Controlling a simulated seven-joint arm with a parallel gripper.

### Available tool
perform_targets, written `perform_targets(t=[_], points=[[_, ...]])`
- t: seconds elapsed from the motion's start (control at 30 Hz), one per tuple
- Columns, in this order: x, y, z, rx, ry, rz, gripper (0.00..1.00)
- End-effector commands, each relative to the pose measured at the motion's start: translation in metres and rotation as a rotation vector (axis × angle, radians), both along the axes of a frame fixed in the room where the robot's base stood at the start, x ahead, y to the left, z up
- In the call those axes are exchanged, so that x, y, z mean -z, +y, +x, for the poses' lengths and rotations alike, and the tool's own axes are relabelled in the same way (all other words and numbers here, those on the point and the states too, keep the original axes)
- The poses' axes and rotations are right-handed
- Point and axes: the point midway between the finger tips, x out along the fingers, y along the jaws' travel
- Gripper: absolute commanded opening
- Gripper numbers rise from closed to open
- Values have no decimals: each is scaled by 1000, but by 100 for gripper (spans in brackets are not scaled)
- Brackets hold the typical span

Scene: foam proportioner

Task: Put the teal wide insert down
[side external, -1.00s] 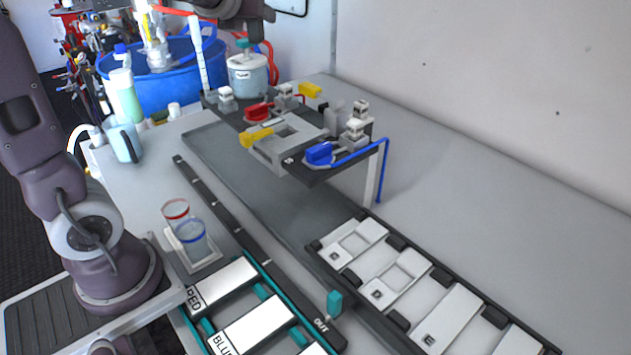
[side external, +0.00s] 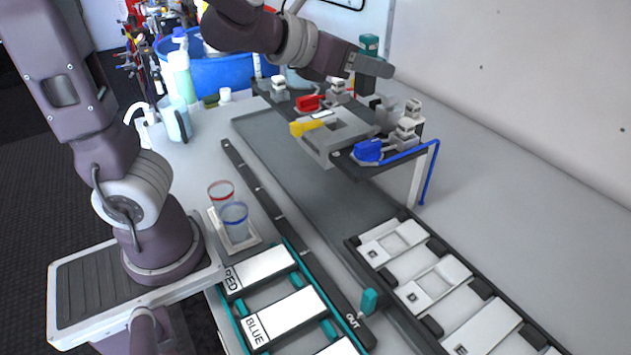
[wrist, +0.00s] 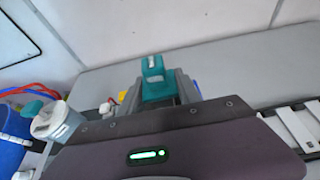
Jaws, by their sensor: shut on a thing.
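A teal insert (side external: 369,44) is held in my gripper (side external: 372,66). Teal shows above and below the grey jaws. In the side view it is in the air over the back part of the dark raised shelf (side external: 350,171), apart from everything below. In the wrist view the teal insert (wrist: 155,82) stands between the grey fingers, with a pale patch on its top. Its lower end is hidden there. A separate teal piece (side external: 369,301) stands by the OUT label on the dark rail.
The shelf carries a grey block (side external: 335,140) and valves with red, yellow and blue (side external: 367,150) handles. White plates (side external: 391,241) lie in a dark rack at right. Two cups (side external: 234,220) stand in a white tray. RED and BLUE panels (side external: 284,314) are in front. The wall stands behind.

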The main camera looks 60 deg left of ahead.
Motion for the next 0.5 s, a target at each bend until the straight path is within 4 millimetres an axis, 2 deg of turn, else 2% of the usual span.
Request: perform_targets(t=[0.17,0.27,0.37,0.5], points=[[-1,3,1,-22,-4,-1,0],[-5,17,3,-106,-20,-3,0],[-10,42,5,-270,-38,-7,0],[-6,89,-5,-596,-29,-12,0]])
